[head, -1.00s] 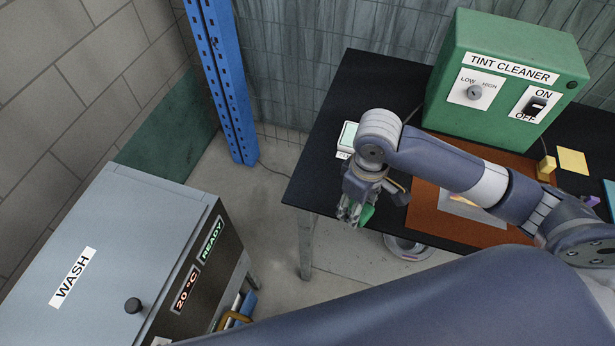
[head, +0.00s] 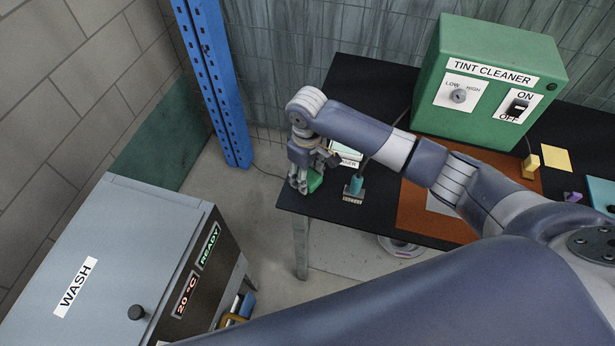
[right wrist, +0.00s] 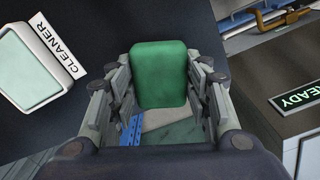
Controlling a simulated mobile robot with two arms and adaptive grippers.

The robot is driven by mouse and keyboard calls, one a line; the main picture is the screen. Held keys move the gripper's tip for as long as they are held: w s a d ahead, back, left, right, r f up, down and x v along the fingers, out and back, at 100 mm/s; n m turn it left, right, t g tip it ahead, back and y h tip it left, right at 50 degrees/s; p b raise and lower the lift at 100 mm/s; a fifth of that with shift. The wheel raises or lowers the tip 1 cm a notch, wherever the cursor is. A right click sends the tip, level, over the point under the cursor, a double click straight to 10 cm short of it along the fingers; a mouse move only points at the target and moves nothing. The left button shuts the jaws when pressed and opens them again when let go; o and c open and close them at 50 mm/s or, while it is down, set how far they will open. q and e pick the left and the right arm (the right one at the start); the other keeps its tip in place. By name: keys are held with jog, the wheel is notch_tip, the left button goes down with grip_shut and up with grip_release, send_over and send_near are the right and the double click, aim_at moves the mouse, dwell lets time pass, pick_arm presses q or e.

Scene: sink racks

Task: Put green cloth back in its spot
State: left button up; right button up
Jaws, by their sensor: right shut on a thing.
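The green cloth (right wrist: 160,75) is a folded green pad held between the fingers of my right gripper (right wrist: 158,105) in the right wrist view. In the head view the green cloth (head: 315,181) shows at the fingers of my right gripper (head: 302,184), at the left front corner of the black table (head: 330,100). The gripper is shut on it; whether the cloth touches the table cannot be told. My left gripper is not in view.
A white tray labelled CLEANER (right wrist: 30,65) lies on the table; a teal-handled tool (head: 354,188) stands right of my gripper. The green TINT CLEANER box (head: 490,85) is at the back right. The grey WASH unit (head: 120,250) is lower left, with floor between it and the table.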

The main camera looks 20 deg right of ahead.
aim_at(308, 176)
notch_tip(308, 176, down, 2)
jog(key=shift+f, duration=0.2)
jog(key=o, duration=1)
jog(key=shift+f, duration=0.1)
notch_tip(308, 176, up, 12)
jog(key=b, duration=0.1)
